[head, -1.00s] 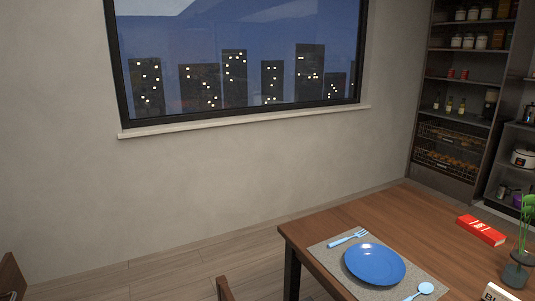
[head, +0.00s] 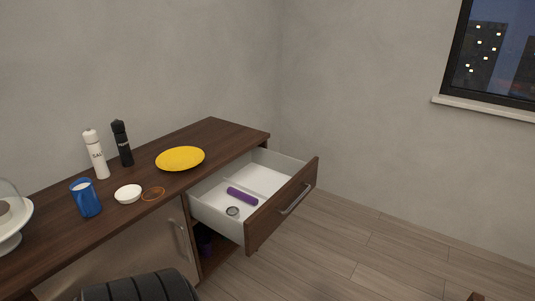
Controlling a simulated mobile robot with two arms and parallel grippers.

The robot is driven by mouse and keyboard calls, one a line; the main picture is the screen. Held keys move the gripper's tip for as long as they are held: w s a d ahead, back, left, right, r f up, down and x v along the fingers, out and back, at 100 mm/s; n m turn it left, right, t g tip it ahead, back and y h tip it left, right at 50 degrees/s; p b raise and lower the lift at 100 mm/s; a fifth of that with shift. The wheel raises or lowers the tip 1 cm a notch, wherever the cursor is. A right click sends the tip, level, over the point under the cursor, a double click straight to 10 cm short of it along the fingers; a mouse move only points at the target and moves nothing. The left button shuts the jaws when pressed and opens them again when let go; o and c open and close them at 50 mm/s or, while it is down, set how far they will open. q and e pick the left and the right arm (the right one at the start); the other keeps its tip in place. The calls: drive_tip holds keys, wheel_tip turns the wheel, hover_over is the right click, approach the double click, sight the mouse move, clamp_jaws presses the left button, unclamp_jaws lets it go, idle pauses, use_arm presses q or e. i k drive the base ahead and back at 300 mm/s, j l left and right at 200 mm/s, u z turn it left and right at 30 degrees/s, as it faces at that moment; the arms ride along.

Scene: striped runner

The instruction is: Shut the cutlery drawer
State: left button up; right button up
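In the head view the drawer (head: 284,207) stands open, pulled out from the right end of a dark wood sideboard (head: 224,137). Its wood front has a silver bar handle (head: 297,199). Inside the white drawer lie a purple long object (head: 242,196) and a small round grey object (head: 233,211); a divider runs across it. I see no forks or spoons in it. Neither of my grippers is in view.
On the sideboard top are a yellow plate (head: 180,158), a white bowl (head: 128,194), a blue cup (head: 86,199), and salt (head: 96,156) and pepper (head: 122,144) mills. A dark ribbed rounded object (head: 142,287) is at the bottom edge. The floor (head: 370,240) right of the drawer is clear.

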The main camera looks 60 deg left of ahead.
sight(280, 182)
drive_tip(key=u, duration=1.6)
